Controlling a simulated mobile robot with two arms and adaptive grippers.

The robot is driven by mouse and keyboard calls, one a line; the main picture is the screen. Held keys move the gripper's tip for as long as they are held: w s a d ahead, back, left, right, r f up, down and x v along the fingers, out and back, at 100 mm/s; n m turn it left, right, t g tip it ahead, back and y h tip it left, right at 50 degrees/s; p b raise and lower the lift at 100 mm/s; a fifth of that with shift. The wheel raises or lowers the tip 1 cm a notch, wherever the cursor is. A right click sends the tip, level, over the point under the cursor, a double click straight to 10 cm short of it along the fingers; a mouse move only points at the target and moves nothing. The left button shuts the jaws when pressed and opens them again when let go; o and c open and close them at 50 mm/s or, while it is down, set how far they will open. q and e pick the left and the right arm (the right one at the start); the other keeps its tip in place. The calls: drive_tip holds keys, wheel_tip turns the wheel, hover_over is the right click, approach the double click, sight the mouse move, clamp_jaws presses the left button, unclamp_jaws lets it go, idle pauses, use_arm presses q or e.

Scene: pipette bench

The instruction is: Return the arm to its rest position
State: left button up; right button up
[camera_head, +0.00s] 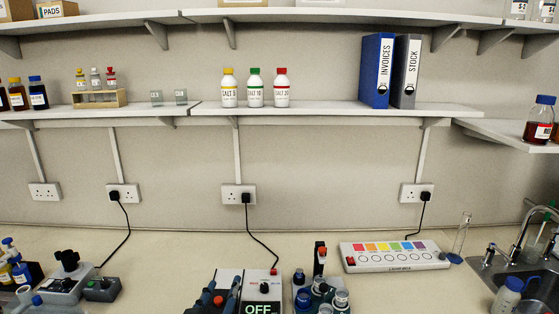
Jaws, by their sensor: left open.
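My left gripper (223,286) shows at the bottom edge, left of centre. Its two dark fingers point away from me and stand apart, so it is open. A small orange-red spot shows low between the fingers, and I cannot tell what it belongs to. The fingers are over or in front of a white-topped device on the bench; contact cannot be told. Most of the left arm is below the picture. My right gripper is not in view.
A device reading OFF (263,290) is just right of the gripper. Beyond it are a holder with capped items (318,293), a colour-labelled panel (393,256), a glass cylinder (461,236) and a sink (520,277). Small devices (68,280) stand left. The bench behind is mostly clear.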

use_arm(q)
drive_tip(key=s+a+f+n+g+y, duration=0.1)
drive_tip(key=s+a+f+g, duration=0.2)
drive_tip(key=s+f, duration=0.35)
drive_tip(key=s+a+f+g, duration=0.3)
drive_tip(key=s+f, duration=0.3)
drive_tip(key=f, duration=0.2)
drive_tip(key=s+a+f+g, duration=0.1)
drive_tip(key=s+f+g, duration=0.25)
drive_tip(key=s, duration=0.55)
drive_tip(key=s+a+f+g, duration=0.25)
drive_tip(key=s+f, duration=0.25)
drive_tip(key=s, duration=0.5)
wheel_tip(320, 180, down, 35)
drive_tip(key=d+g+b, duration=0.1)
drive_tip(key=b, duration=1)
drive_tip(key=s+a+f+b, duration=0.1)
drive_tip(key=s+f+b, duration=0.2)
drive_tip(key=s+f, duration=0.3)
drive_tip(key=s+a+f+g+b, duration=0.1)
drive_tip(key=s+f+b, duration=0.3)
drive_tip(key=f, duration=0.9)
drive_tip(key=s+a+f+b, duration=0.1)
drive_tip(key=s+f+b, duration=0.3)
drive_tip(key=s+f, duration=0.4)
wheel_tip(320, 180, down, 2)
drive_tip(key=shift+s+f+g, duration=0.15)
drive_tip(key=shift+g, duration=0.25)
